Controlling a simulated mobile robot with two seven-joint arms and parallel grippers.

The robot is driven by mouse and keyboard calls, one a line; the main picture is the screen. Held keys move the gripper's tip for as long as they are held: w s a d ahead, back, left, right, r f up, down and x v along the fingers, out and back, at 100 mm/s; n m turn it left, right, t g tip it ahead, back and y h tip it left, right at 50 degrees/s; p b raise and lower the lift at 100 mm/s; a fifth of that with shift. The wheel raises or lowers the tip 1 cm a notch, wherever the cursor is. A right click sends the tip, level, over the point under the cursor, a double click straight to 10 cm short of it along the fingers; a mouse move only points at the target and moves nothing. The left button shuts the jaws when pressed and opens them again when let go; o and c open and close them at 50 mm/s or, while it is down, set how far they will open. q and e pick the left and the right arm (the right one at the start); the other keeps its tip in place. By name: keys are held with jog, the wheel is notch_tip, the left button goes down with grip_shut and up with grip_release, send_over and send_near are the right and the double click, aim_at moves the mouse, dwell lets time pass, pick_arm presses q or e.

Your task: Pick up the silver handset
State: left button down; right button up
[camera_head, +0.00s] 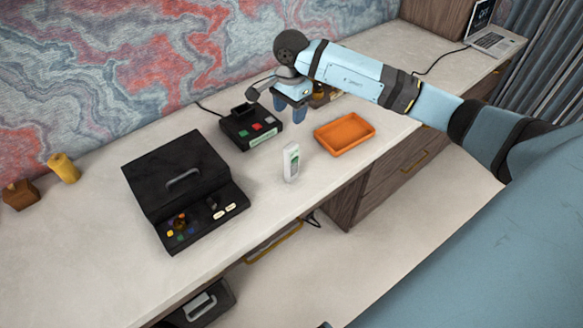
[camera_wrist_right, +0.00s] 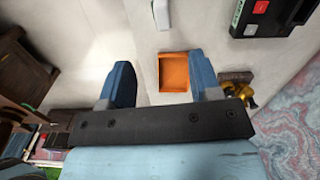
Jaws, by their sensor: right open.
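The silver handset (camera_head: 291,163) stands upright on the desk near its front edge, pale with a small green screen area. In the right wrist view the handset (camera_wrist_right: 161,14) shows at the top edge, partly cut off, beyond the fingertips. My right gripper (camera_head: 290,112) is open and empty, above the desk behind the handset and clear of it. Its two blue fingers (camera_wrist_right: 161,70) are spread apart in the wrist view. My left gripper is not in view.
An orange tray (camera_head: 345,134) lies right of the handset. A black device with coloured buttons (camera_head: 243,128) stands behind it, near my right gripper. A large black case (camera_head: 178,172) is at left. Clear desk surrounds the handset.

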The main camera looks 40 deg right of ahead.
jog(key=p, duration=0.2)
send_over(291, 145)
jog(key=f, duration=0.8)
jog(key=shift+s+a+f, duration=0.15)
jog(key=shift+s+f, duration=0.05)
jog(key=shift+f, duration=0.15)
jog(key=shift+w+f+p, duration=0.15)
jog(key=shift+f+p, duration=0.3)
jog(key=shift+f, duration=1.9)
grip_shut()
